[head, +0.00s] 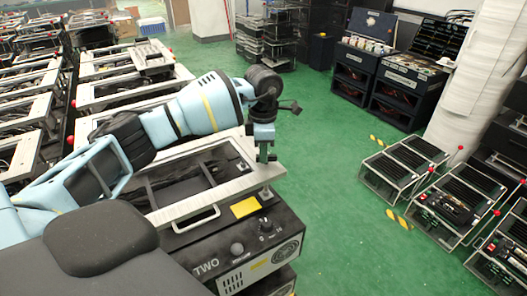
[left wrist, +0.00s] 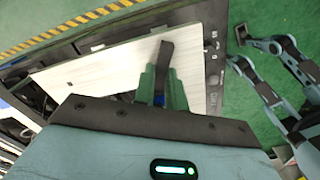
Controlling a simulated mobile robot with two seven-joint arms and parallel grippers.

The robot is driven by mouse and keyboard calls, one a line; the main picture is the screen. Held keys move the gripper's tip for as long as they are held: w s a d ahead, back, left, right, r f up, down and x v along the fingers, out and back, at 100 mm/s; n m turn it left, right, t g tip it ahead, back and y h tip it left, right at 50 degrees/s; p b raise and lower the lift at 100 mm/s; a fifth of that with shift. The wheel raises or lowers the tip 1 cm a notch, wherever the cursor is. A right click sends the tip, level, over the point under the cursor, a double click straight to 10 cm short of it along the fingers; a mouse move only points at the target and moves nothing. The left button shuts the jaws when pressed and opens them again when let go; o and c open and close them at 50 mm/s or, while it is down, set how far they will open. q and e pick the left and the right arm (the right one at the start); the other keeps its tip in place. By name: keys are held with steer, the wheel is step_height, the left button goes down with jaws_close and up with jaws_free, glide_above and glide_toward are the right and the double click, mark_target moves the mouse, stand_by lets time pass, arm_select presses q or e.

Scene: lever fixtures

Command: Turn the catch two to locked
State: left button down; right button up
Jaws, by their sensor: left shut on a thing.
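The unit marked TWO (head: 205,266) stands at the bottom centre of the head view, with a pale frame on its top. My left gripper (head: 264,155) reaches over the right end of this frame, pointing down. In the left wrist view, its two green fingers (left wrist: 162,88) are closed around a dark lever (left wrist: 166,55), which sticks out beyond them over a pale plate (left wrist: 110,70). I take this lever for catch two; its base is hidden by the fingers. In the head view the lever cannot be made out clearly.
Similar framed units stand in rows at the left. Racks (head: 405,165) stand at the right. Green floor (head: 330,190) between is clear.

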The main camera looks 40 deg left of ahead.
arm_select(q)
steer(key=m, duration=0.4)
steer(key=shift+w+a+m, duration=0.1)
steer(key=shift+w+m, duration=0.05)
steer(key=shift+m, duration=0.15)
steer(key=m+b, duration=0.1)
steer(key=m, duration=0.4)
steer(key=shift+w, duration=0.2)
steer(key=shift+m, duration=1.4)
arm_select(e)
steer(key=shift+s+a+f, duration=0.1)
steer(key=shift+s+f, duration=0.3)
steer(key=shift+f, duration=0.45)
steer(key=shift+s, duration=0.1)
arm_select(q)
steer(key=c, duration=1.5)
jaws_free()
steer(key=shift+o, duration=0.3)
arm_select(e)
steer(key=shift+s+f+g, duration=0.1)
steer(key=shift+s+g, duration=0.15)
steer(key=shift+g, duration=0.05)
arm_select(q)
steer(key=shift+r, duration=0.1)
